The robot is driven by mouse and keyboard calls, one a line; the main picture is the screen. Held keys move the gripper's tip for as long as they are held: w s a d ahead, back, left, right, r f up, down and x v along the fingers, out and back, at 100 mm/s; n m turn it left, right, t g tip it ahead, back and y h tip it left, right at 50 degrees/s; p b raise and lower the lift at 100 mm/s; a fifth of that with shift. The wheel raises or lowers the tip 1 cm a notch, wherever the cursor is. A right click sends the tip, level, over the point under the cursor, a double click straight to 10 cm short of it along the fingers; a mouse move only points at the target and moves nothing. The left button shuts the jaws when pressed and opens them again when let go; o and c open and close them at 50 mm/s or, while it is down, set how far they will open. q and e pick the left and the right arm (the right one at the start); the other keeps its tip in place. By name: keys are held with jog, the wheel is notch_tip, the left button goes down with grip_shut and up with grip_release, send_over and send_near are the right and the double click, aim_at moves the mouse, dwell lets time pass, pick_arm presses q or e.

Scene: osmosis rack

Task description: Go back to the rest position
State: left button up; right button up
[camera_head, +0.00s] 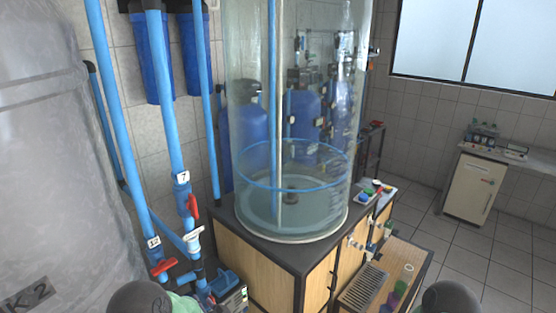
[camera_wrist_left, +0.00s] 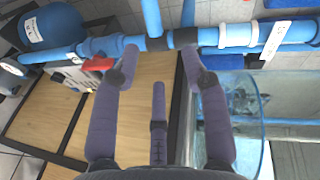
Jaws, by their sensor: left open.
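My left gripper (camera_wrist_left: 160,66) shows in the left wrist view with its grey-purple fingers spread apart and nothing between them. Its fingertips appear near a blue pipe (camera_wrist_left: 240,36) that crosses the top of that view; I cannot tell whether they touch. A red valve handle (camera_wrist_left: 98,64) sits on the pipe to the left of the fingers. In the head view, dark rounded parts of my arms show at the bottom edge, but I cannot make out the gripper fingers there. My right gripper is not in view.
A clear cylindrical tank (camera_head: 290,215) stands on a wood-fronted cabinet (camera_head: 262,277). Blue pipes with red valves (camera_head: 164,266) rise at the left beside a large grey tank (camera_head: 60,170). A side bench (camera_head: 470,190) stands at the right. Tiled floor (camera_head: 425,225) is open between.

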pick_arm(q)
jog(key=s+d+f+n+g+h+b, duration=0.2)
jog(key=s+d+f+h+b, duration=0.1)
jog(key=f, duration=0.5)
jog(key=s+d+f+n+g+h+b, duration=0.1)
jog(key=s+d+f+h+b, duration=0.15)
jog(key=f, duration=0.65)
jog(key=s+d+f+n+g+h+b, duration=0.2)
jog(key=s+d+f+h, duration=0.2)
jog(key=f, duration=0.4)
jog(key=s+d+f+n+g+h+b, duration=0.2)
jog(key=s+f, duration=0.3)
jog(key=s, duration=0.4)
jog(key=s+d+f+n+g+h+b, duration=0.2)
jog(key=s+d+f+g+b, duration=0.1)
jog(key=s, duration=0.6)
jog(key=shift+s+d+f+n+g+b, duration=0.2)
jog(key=shift+d+f+n+g+b, duration=0.15)
jog(key=shift+d+f+g, duration=0.55)
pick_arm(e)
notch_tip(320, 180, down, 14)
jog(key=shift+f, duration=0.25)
pick_arm(q)
jog(key=shift+c, duration=0.3)
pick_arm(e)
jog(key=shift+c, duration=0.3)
pick_arm(q)
jog(key=shift+c, duration=0.3)
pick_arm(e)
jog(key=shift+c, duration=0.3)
